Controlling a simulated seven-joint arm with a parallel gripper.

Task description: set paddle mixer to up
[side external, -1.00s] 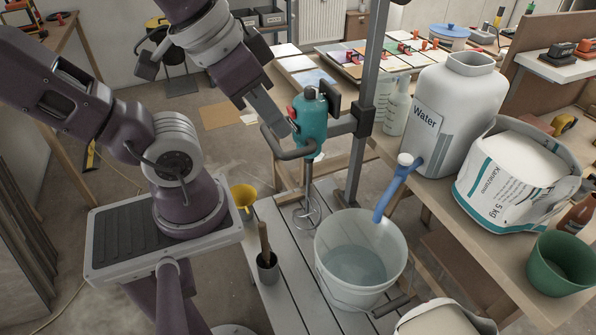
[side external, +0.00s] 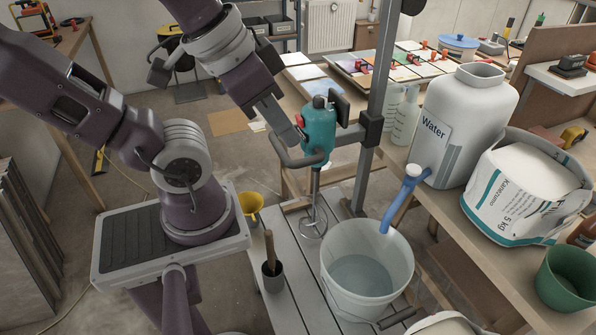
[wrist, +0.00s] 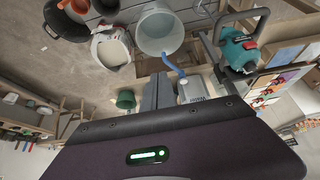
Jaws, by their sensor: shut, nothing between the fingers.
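The paddle mixer (side external: 319,132) has a teal body, a dark loop handle and a red part at its upper left. It is held on a bracket on an upright grey post (side external: 371,135). Its shaft runs down to a wire paddle (side external: 313,222), beside and behind the white bucket (side external: 366,303) of water, not in it. My gripper (side external: 296,136) is shut and empty at the mixer's left side, close to the red part; I cannot tell whether it touches. In the wrist view the mixer (wrist: 238,50) is at upper right, and my gripper (wrist: 158,92) points toward the bench.
The bucket stands on a grey slatted bench (side external: 296,262) with a dark cup (side external: 272,280). A water canister (side external: 465,120) with a blue tap, a white powder bag (side external: 530,190) and a green pot (side external: 565,280) crowd the right table. A yellow funnel (side external: 250,205) is beside my base.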

